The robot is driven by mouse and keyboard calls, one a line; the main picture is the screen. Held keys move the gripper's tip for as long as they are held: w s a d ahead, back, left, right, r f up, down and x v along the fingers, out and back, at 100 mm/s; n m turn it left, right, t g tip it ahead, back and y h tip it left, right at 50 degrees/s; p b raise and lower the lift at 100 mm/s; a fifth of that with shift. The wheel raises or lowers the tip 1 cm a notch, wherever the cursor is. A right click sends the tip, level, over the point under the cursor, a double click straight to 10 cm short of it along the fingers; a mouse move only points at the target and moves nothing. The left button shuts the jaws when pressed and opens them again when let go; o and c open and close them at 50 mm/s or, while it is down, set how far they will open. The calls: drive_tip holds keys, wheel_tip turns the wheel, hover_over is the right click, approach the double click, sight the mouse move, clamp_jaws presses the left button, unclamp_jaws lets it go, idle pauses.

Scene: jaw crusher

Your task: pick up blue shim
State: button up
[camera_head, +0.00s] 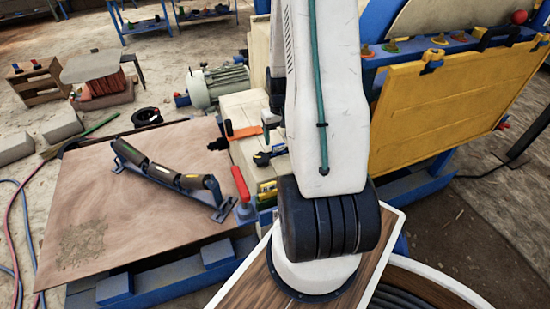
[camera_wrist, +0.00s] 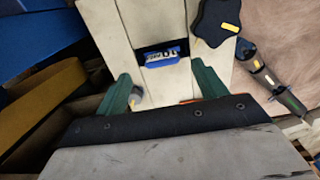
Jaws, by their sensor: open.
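The blue shim (camera_wrist: 160,57) shows in the wrist view as a small blue piece with white lettering. It sits in a dark slot across a pale cream block (camera_wrist: 135,18). My gripper (camera_wrist: 161,71) is open. Its two green fingers are spread to the left and right of the slot, with nothing between the tips but the view of the block. The shim appears just beyond the fingertips; I cannot tell the exact gap. In the head view my arm covers much of this area, and I cannot make out the shim for certain.
A black star knob (camera_wrist: 217,22) stands right of the slot, close to the right finger. In the head view, a brown board (camera_head: 140,225) bears a roller frame (camera_head: 170,178); a yellow panel (camera_head: 450,100) stands at right.

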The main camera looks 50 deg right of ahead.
sight(278, 146)
wheel_tip(278, 146, down, 5)
drive_tip(key=shift+w+a+f, duration=0.1)
drive_tip(key=shift+w+a, duration=0.05)
clamp_jaws()
